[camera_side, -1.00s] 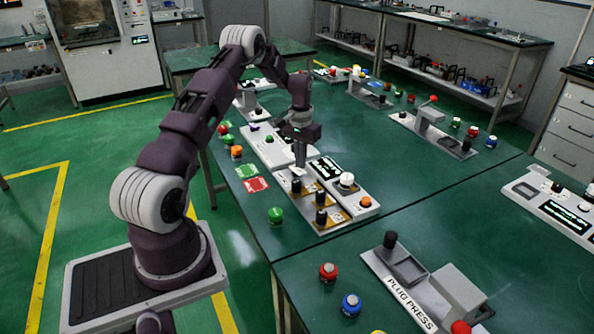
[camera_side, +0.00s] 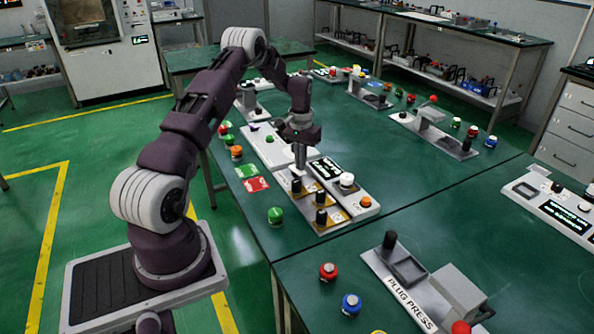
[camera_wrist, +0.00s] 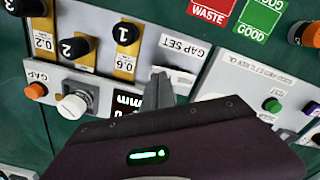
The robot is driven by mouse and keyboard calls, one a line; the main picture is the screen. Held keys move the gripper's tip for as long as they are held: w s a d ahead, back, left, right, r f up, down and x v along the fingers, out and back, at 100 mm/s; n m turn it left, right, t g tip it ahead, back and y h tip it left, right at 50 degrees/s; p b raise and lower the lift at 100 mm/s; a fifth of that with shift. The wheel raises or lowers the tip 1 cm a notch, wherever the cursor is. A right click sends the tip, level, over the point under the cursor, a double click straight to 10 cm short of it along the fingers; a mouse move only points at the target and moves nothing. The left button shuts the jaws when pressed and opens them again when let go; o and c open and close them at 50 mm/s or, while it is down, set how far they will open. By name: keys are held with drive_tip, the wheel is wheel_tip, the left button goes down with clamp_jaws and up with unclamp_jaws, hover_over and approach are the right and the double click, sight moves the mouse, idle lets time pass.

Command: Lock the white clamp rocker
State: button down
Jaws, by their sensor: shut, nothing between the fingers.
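Contact cannot be told.
Several black knobs (camera_wrist: 75,47) stand on the GAP SET panel. A white knob (camera_wrist: 72,105), an orange button (camera_wrist: 37,90) and a dark display (camera_wrist: 128,100) are beside it. Red WASTE (camera_side: 256,184) and green GOOD (camera_side: 247,171) cards lie flat to the left.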

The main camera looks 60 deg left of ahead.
drive_tip(key=shift+f, duration=0.8)
drive_tip(key=shift+r, duration=3.55)
drive_tip(key=shift+d+r, duration=0.15)
drive_tip(key=s+d+r+m+t+y, duration=0.1)
drive_tip(key=s+d+r+m+t, duration=0.15)
drive_tip(key=d+r, duration=1.65)
drive_tip(key=s+d+r+m+t, duration=0.1)
drive_tip(key=s+d+r+m, duration=0.1)
drive_tip(key=s+d+r, duration=0.6)
drive_tip(key=s+d+f+t, duration=0.1)
drive_tip(key=s+d+f, duration=0.1)
drive_tip(key=s+d, duration=0.2)
drive_tip(key=s+d+f+m+t+h, duration=0.1)
drive_tip(key=s+d+f, duration=0.1)
drive_tip(key=s, duration=0.9)
drive_tip(key=shift+s+d+f, duration=0.2)
drive_tip(key=shift+d+f, duration=0.1)
drive_tip(key=shift+d, duration=0.55)
